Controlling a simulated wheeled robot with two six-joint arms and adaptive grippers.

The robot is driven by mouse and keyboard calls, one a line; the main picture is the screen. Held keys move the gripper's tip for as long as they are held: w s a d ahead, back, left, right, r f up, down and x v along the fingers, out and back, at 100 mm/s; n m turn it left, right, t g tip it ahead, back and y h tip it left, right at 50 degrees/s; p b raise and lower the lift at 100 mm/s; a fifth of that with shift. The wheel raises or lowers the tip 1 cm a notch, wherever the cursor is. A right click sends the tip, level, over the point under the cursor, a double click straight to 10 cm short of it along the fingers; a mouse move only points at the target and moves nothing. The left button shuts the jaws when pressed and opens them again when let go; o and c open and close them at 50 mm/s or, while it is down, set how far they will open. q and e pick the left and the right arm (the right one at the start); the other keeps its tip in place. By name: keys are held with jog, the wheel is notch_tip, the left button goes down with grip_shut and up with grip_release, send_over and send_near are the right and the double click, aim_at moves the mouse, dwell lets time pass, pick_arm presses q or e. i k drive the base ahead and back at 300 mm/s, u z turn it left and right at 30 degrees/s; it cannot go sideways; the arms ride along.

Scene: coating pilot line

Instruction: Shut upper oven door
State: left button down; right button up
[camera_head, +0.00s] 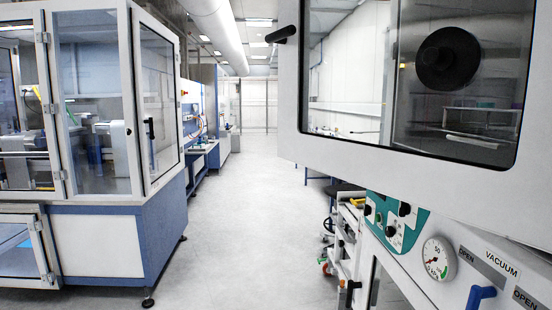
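The upper oven door (400,170) fills the upper right of the head view. It is a thick white frame around a large dark-edged glass window (350,75). A black handle (283,34) sticks out at its left edge. The door appears to stand open, its left edge out over the aisle; its hinge side and the chamber are not clearly visible. A black round part (448,58) shows in the window area; I cannot tell whether it is on the glass, behind it or reflected. Neither of my grippers is in view.
Below the door is the oven's teal control panel (397,222) with black knobs, a vacuum gauge (439,258) and a blue lever (480,297). A wheeled cart (345,235) stands beyond. A glazed machine (95,150) stands left. The grey aisle floor (235,215) between is clear.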

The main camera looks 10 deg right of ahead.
aim_at(515, 202)
jog(key=z, duration=0.3)
jog(key=i, duration=1.7)
jog(key=z, duration=0.3)
